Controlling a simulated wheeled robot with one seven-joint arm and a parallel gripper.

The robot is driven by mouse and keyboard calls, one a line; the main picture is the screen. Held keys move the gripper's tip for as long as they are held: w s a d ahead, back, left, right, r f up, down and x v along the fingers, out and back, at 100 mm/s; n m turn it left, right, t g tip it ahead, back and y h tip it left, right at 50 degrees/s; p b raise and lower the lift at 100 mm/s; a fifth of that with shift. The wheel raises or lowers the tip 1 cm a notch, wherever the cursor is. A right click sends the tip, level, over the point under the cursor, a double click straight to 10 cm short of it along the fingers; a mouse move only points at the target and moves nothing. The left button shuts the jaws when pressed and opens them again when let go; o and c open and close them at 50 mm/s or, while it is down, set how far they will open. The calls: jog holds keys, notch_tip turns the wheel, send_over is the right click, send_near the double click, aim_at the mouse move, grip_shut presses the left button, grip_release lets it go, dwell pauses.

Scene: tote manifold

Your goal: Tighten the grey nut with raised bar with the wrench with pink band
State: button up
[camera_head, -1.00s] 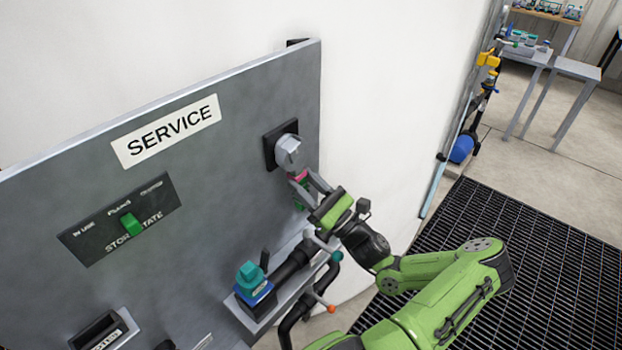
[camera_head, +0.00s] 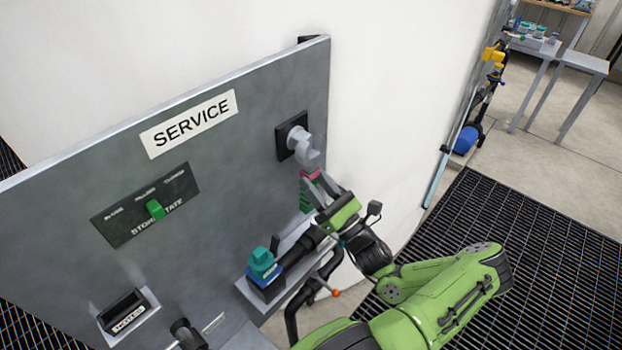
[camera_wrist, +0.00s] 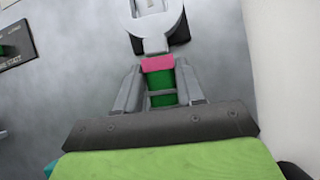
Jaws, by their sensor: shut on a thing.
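The wrench has a grey head, a pink band (camera_head: 312,176) and a green handle (camera_head: 305,197). My gripper (camera_head: 321,188) is shut on its handle just below the band. In the wrist view my gripper (camera_wrist: 159,85) has one finger on each side of the green handle (camera_wrist: 159,80), and the pink band (camera_wrist: 157,63) shows above. The wrench's grey head (camera_wrist: 139,26) reaches up to the grey nut (camera_wrist: 153,6), whose pale face shows inside the head at the top edge. The head appears to be around the nut; how fully it is seated I cannot tell.
The nut's black square mount (camera_head: 284,141) is on the grey panel (camera_head: 235,160) near its right edge. The panel bears a SERVICE label (camera_head: 188,124) and a green selector (camera_head: 155,209). A teal-topped valve (camera_head: 263,262) and black pipe stand below my gripper. Black grating (camera_head: 520,240) lies right.

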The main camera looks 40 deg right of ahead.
jog(key=s, duration=0.4)
jog(key=shift+s+d, duration=0.2)
dwell(0.6)
